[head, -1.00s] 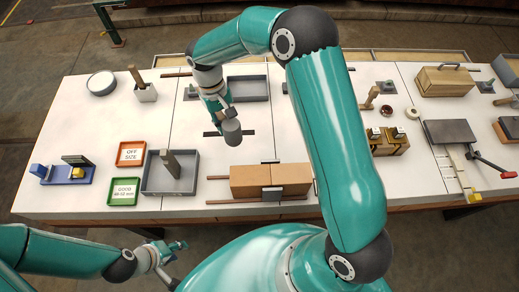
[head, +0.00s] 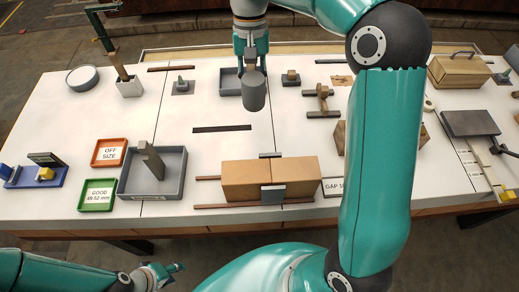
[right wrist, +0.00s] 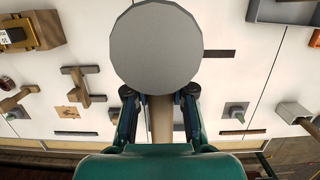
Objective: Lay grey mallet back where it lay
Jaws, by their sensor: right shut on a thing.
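The grey mallet (head: 253,92) hangs from my right gripper (head: 251,52), its grey head low and in front of the fingers. In the right wrist view the round grey head (right wrist: 158,47) faces me and the wooden handle (right wrist: 160,120) runs between the fingers of my right gripper (right wrist: 160,100), shut on it. In the head view the mallet appears above the table, overlapping the right end of a grey tray (head: 229,82). My left gripper (head: 175,275) is low at the left, off the table's front edge, empty, with its fingers apart.
A dark strip (head: 222,128) lies on the white table (head: 215,150). Two tan blocks (head: 268,179) stand at the front, with a grey tray (head: 178,185) to their left. A wooden piece (head: 323,98) and a brown patch (head: 342,80) lie to the right. Clear surface surrounds the dark strip.

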